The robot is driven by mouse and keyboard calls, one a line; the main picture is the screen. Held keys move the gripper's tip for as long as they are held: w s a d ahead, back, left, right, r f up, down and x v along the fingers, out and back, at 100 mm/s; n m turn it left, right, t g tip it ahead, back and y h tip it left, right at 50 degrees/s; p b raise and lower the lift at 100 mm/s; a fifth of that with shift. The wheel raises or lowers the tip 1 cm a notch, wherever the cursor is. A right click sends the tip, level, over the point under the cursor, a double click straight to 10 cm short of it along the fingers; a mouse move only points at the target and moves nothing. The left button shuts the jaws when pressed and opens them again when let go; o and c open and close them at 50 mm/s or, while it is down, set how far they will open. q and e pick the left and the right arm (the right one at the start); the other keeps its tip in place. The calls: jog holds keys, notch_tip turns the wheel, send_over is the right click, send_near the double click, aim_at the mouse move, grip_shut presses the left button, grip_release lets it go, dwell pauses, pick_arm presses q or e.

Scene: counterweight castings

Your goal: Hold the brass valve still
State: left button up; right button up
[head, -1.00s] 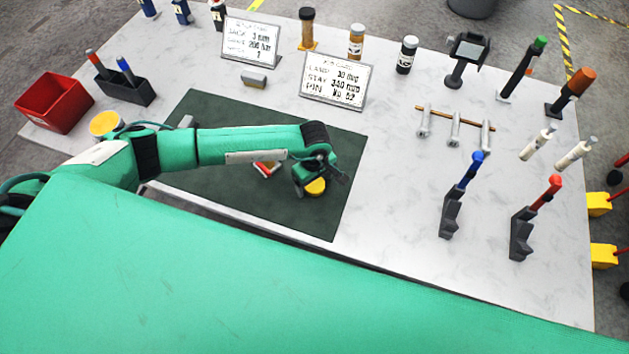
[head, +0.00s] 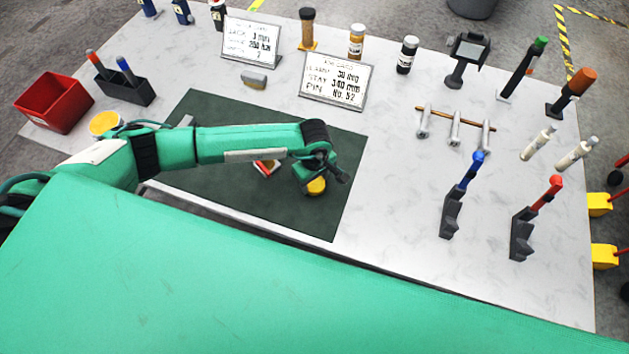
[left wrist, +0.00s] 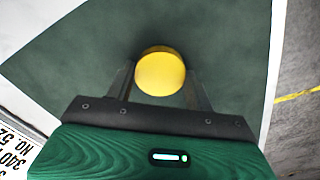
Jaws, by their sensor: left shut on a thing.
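The brass valve shows as a round yellow piece (head: 316,186) on the dark green mat (head: 225,115), below the end of my left arm. It also shows in the left wrist view (left wrist: 160,72), between the two fingers. My left gripper (head: 318,180) is shut on it; in the left wrist view the fingers (left wrist: 158,85) stand one on each side of it. The valve's lower part is hidden. My right gripper is not in view.
Two sign cards (head: 335,82) stand beyond the mat. A rack of silver cylinders (head: 455,130) and upright blue-handled (head: 472,170) and red-handled (head: 548,192) tools stand to the right. A red bin (head: 55,103) is far left.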

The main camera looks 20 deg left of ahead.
aim_at(314, 183)
pick_arm(q)
notch_tip(314, 183, up, 19)
jog(key=b, duration=0.6)
jog(key=shift+r+b, duration=0.2)
jog(key=shift+b, duration=0.1)
